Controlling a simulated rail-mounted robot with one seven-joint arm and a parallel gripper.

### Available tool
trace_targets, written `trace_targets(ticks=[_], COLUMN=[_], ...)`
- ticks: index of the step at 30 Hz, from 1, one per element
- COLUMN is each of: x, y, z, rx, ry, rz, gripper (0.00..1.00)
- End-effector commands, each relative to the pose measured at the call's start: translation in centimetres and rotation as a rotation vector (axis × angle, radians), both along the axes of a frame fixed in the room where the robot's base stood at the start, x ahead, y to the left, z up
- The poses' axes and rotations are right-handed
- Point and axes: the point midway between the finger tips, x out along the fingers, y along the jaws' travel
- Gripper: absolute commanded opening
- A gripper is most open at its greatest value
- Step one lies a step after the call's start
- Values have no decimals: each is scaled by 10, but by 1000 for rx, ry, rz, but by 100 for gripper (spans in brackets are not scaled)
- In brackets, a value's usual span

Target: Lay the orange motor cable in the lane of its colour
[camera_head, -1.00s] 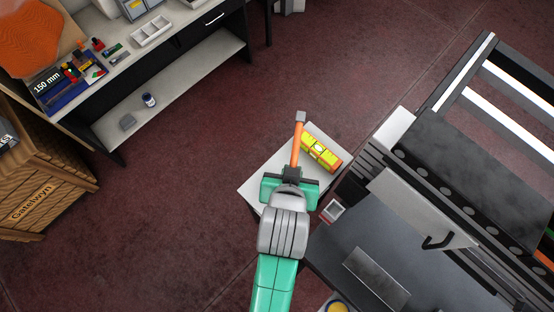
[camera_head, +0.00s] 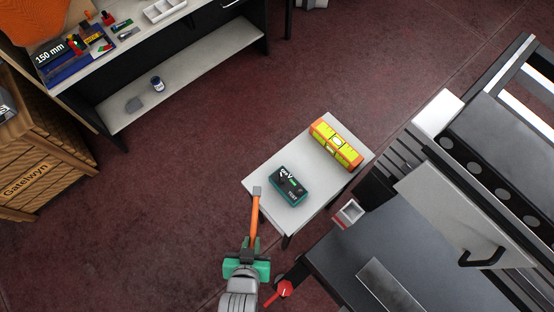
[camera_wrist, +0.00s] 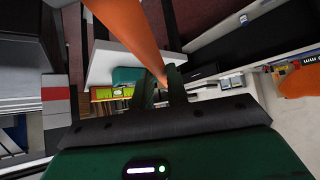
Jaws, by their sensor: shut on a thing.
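The orange motor cable (camera_head: 256,213) is held in my gripper (camera_head: 250,244) in the head view. It points up the picture, with a grey plug end (camera_head: 257,190) near the left corner of the small white table. In the wrist view the cable (camera_wrist: 130,28) runs from the top edge down to my gripper's two dark fingers (camera_wrist: 160,88), which are closed on it. The part between the fingers is hidden. No lane of the cable's colour can be made out now.
The small white table (camera_head: 325,195) bears a teal and black tester (camera_head: 290,186) and a yellow-orange spirit level (camera_head: 336,145). A dark machine bench with a grey panel (camera_head: 445,220) stands at right. A red handle (camera_head: 285,289) is near my gripper. Open floor (camera_head: 190,190) lies left.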

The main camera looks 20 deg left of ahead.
Motion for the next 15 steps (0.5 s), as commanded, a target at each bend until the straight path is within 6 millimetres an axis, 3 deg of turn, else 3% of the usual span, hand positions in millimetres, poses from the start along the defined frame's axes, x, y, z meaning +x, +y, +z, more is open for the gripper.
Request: trace_targets(ticks=[2,15], x=[8,127], y=[3,46], z=[-1,-12], rx=[1,0], ry=[-3,-3], rz=[0,1], gripper=[0,0])
